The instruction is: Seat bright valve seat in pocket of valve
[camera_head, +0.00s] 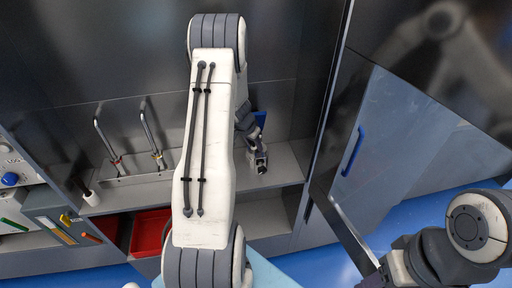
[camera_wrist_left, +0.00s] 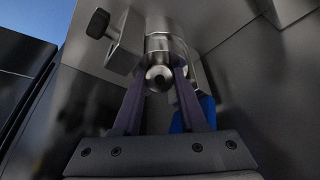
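My left gripper (camera_wrist_left: 163,78) is at the valve (camera_wrist_left: 128,45), with its two dark fingers on either side of a shiny round metal piece with a dark opening. This piece looks like the bright valve seat (camera_wrist_left: 159,78), and the fingers appear to press on its sides. The valve body is grey metal with a black knob at its left. In the head view the left gripper (camera_head: 255,148) reaches down to the valve (camera_head: 260,164) on the grey shelf. I cannot tell whether the seat is inside the pocket. My right gripper is not clearly visible at lower right.
A rack with two bent metal rods (camera_head: 135,178) stands on the shelf (camera_head: 280,175) at left. A red bin (camera_head: 150,232) sits below. A cabinet door with a blue handle (camera_head: 353,151) is at right. Small coloured items lie on a grey box (camera_head: 62,222).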

